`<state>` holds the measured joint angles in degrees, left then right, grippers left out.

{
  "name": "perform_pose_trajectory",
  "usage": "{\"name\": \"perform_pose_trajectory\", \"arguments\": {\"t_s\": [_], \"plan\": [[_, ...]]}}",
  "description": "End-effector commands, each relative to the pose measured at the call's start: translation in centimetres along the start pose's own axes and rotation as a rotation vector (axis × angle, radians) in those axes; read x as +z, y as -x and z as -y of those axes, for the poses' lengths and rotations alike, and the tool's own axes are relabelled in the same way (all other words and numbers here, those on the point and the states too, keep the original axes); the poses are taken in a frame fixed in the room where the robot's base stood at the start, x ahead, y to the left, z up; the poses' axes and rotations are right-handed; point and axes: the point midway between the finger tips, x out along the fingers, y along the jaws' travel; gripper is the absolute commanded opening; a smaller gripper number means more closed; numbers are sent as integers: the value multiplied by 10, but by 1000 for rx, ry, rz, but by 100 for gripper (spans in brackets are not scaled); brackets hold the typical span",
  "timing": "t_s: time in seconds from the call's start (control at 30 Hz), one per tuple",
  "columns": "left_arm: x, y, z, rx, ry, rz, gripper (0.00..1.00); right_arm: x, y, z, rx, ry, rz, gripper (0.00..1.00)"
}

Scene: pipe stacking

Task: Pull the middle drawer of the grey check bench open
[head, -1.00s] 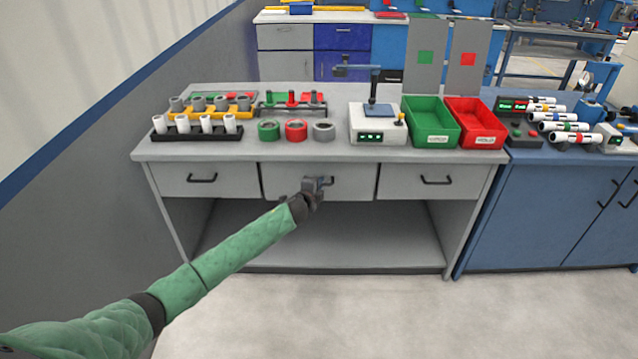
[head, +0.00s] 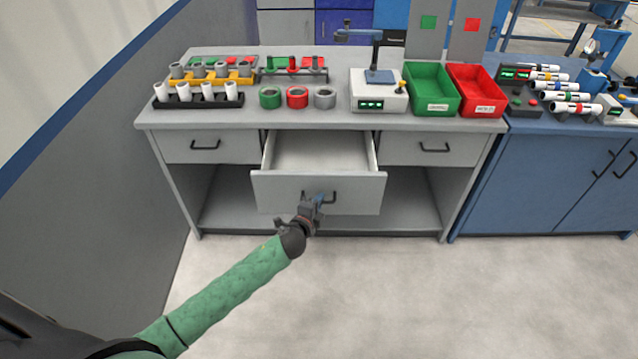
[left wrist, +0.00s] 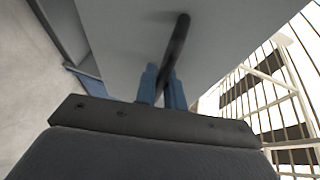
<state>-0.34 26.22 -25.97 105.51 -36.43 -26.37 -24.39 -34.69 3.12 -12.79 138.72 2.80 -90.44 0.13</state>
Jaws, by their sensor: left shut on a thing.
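The grey check bench (head: 340,121) stands ahead of me. Its middle drawer (head: 355,192) is pulled out toward me, and its inside (head: 320,152) looks empty. My left gripper (head: 315,201) is at the dark bar handle (head: 332,197) on the drawer front. In the left wrist view the blue fingers (left wrist: 162,88) are shut on the dark handle (left wrist: 178,40), one on each side of it. Part of the handle is hidden behind the fingers. My right gripper is not in view.
The left drawer (head: 205,149) and right drawer (head: 434,149) are shut. On the bench top are a green bin (head: 432,104), a red bin (head: 476,105), a test device (head: 378,103) and racks of parts. A blue cabinet (head: 545,190) adjoins on the right. The floor in front is clear.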

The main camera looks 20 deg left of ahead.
Motion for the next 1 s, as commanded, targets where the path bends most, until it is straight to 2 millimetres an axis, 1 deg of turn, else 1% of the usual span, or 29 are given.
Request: {"name": "perform_pose_trajectory", "arguments": {"t_s": [0.03,0.1,0.2,0.33,0.53,0.9,0.93,1.0], "plan": [[-4,11,-3,3,3,0,0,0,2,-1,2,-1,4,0],[-8,22,-5,2,2,1,0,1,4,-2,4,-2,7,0],[-14,36,-9,3,2,1,0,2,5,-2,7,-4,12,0],[-20,48,-11,1,0,1,0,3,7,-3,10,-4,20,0],[-22,56,-12,1,0,1,0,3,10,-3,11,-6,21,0],[-23,56,-13,1,0,1,0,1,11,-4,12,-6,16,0],[-23,56,-13,1,0,1,17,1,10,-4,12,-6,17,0],[-23,56,-13,1,0,1,30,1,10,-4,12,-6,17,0]]}}
